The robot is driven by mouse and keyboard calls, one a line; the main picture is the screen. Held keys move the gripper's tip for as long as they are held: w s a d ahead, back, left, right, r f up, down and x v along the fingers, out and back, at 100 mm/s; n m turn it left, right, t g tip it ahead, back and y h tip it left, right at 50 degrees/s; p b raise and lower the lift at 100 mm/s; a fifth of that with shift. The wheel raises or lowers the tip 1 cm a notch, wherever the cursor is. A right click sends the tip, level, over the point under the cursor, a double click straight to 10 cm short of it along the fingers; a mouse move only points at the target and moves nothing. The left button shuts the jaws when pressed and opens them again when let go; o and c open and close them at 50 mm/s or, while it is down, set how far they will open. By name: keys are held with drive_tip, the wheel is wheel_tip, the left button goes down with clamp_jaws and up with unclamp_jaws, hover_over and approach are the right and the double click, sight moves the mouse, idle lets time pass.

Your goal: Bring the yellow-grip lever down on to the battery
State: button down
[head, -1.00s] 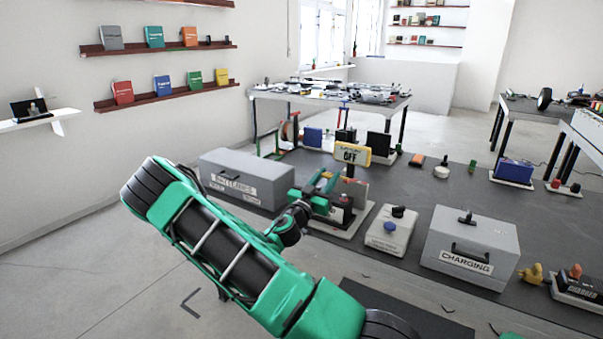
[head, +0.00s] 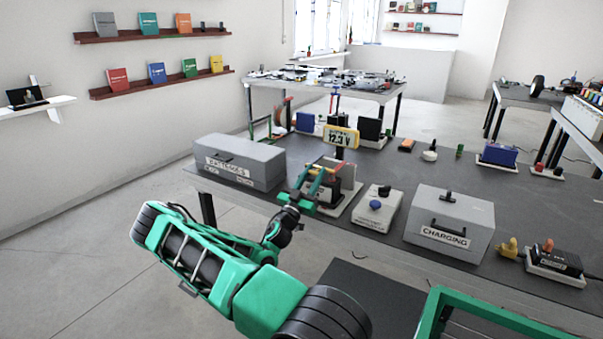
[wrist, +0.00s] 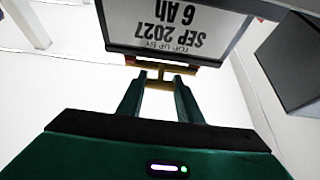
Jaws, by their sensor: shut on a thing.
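The battery (head: 347,176) is a dark block on a pale stand on the grey bench, partly hidden behind my gripper. In the wrist view its label (wrist: 165,25) is upside down and reads "6 Ah" and "SEP 2027". My gripper (head: 314,175) is at the left side of the stand. In the wrist view my gripper (wrist: 160,82) has both green fingers on the yellow-grip lever (wrist: 160,67), a yellowish bar just below the label. Whether the lever touches the battery is not clear. The yellow-framed display (head: 341,137) above the stand reads "12.3 V".
A grey batteries box (head: 240,165) stands left of the stand. A pale box with a blue button (head: 376,205) and a grey CHARGING case (head: 450,225) stand to its right. The bench front edge runs below them.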

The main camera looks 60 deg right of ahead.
drive_tip(key=shift+w+f, duration=0.25)
drive_tip(key=shift+w, duration=0.1)
drive_tip(key=c, duration=1.2)
unclamp_jaws()
drive_tip(key=shift+s, duration=0.15)
drive_tip(key=shift+a, duration=0.1)
drive_tip(key=v, duration=1)
drive_tip(key=shift+a+f, duration=0.25)
drive_tip(key=shift+f, duration=0.1)
